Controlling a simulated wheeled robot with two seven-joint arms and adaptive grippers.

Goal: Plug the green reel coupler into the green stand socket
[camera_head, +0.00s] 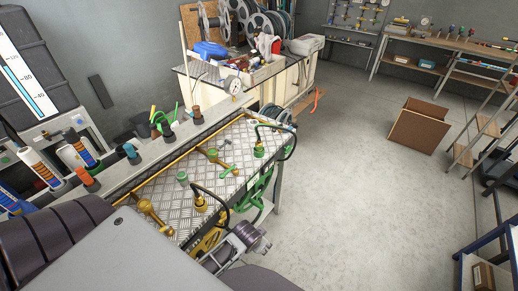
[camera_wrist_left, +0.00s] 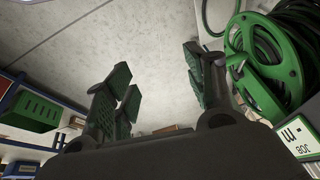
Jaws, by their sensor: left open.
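A green coupler (camera_head: 259,150) on a black hose stands upright at the far right of the tread-plate bench top (camera_head: 165,190). A small green-topped fitting (camera_head: 182,177) stands near the middle of the plate; I cannot tell whether it is the green socket. The green reel (camera_head: 256,192) hangs on the bench's right side and shows large in the left wrist view (camera_wrist_left: 262,75). My left gripper (camera_head: 258,245) is beside the bench's near right corner, open and empty, its fingers apart in the wrist view (camera_wrist_left: 158,85). My right gripper is not seen.
A yellow coupler (camera_head: 200,203) with a black hose stands nearer on the plate, above a yellow reel (camera_head: 208,241). A brass valve (camera_head: 150,213) is at the plate's left.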

